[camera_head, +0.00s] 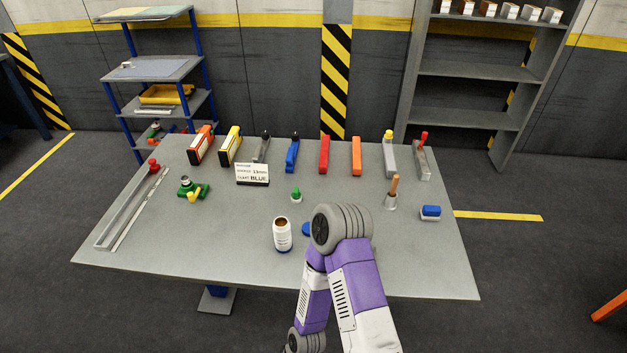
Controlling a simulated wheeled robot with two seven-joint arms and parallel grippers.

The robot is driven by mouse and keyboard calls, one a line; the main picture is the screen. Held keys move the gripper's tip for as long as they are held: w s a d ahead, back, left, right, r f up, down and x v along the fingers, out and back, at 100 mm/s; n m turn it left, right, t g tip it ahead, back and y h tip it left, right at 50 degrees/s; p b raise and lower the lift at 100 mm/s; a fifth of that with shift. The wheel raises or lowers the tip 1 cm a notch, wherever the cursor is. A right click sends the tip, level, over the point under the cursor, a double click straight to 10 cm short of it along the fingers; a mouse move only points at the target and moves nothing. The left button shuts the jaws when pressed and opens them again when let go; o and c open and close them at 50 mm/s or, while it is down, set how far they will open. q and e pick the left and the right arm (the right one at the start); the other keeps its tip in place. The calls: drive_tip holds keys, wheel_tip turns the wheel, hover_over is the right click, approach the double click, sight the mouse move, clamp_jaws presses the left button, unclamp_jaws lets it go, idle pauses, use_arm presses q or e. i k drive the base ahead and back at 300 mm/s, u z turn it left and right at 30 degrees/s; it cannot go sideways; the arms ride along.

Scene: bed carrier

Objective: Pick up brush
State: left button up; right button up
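A brush-like item with a wooden handle (393,187) stands upright on the grey table (250,270), right of centre. Its lower end is pale grey; I cannot tell whether that is bristles or a small holder. A purple and white arm of mine reaches in from the bottom, with its grey joint over the table's front middle, left of and nearer than the brush. Neither gripper shows; whatever lies behind the arm's joint is hidden. Nothing is seen touching the brush.
A white jar (282,235) stands left of my arm, with a blue disc (306,229) partly hidden behind the joint. A blue-and-white block (430,212) lies right of the brush. Several coloured tools line the back edge, behind a sign (252,174). Shelves stand behind.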

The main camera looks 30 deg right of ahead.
sight(396, 178)
drive_tip(key=u, duration=2.35)
drive_tip(key=k, duration=2.7)
drive_tip(key=z, duration=1.35)
